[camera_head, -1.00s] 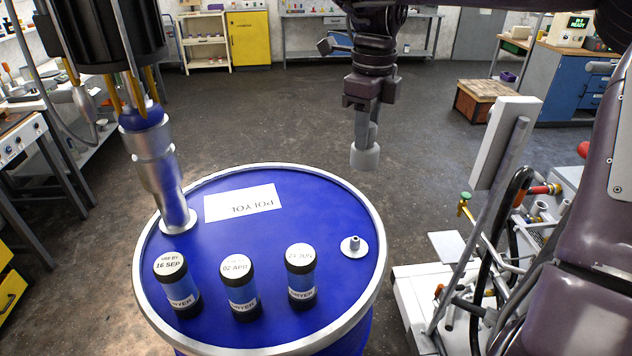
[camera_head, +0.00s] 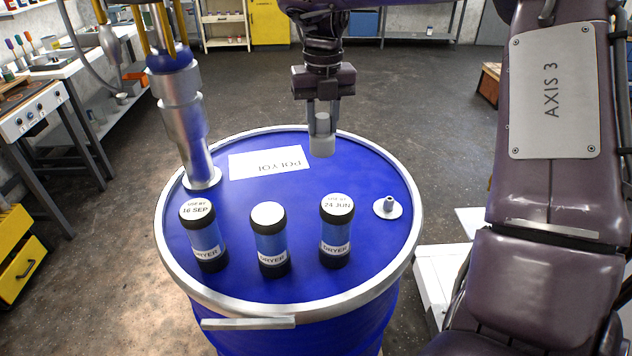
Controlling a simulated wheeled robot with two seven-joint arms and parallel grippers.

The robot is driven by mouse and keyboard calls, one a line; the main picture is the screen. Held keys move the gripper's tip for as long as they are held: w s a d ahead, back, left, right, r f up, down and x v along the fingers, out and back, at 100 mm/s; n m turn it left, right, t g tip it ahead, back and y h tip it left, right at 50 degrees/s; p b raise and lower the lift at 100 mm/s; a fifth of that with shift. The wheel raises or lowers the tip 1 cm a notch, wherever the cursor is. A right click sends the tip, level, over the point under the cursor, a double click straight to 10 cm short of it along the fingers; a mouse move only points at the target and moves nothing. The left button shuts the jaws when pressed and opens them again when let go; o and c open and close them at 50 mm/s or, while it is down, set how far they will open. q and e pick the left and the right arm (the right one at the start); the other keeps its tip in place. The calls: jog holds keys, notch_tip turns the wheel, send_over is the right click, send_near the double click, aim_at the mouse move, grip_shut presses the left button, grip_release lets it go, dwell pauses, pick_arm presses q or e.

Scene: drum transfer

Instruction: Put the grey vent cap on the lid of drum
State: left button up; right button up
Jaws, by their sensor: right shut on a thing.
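The grey vent cap (camera_head: 322,146) is a small grey cylinder held upright between the fingers of my right gripper (camera_head: 322,108). My right gripper is shut on it and points down. In the picture the cap overlaps the far part of the blue drum lid (camera_head: 300,190), and it appears to be above the lid, apart from it. A small metal vent fitting (camera_head: 388,207) with a round flange and short stub stands bare at the lid's right side, right of and nearer than the cap. My left gripper is not in view.
Three dryer cartridges stand on the lid: left (camera_head: 204,238), middle (camera_head: 270,242) and right (camera_head: 336,232). A tall metal pump tube (camera_head: 184,125) rises from the lid's left side. A white POLYOL label (camera_head: 268,163) lies behind the cartridges.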

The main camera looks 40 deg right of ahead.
notch_tip(320, 180, down, 11)
jog(key=shift+a+r+p, duration=0.15)
jog(key=shift+p, duration=0.9)
jog(key=shift+w+f, duration=0.1)
jog(key=shift+f, duration=0.35)
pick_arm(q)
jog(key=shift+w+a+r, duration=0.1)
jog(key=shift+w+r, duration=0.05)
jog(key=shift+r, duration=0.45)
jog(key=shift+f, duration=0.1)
pick_arm(e)
jog(key=o, duration=1)
jog(key=shift+f, duration=0.1)
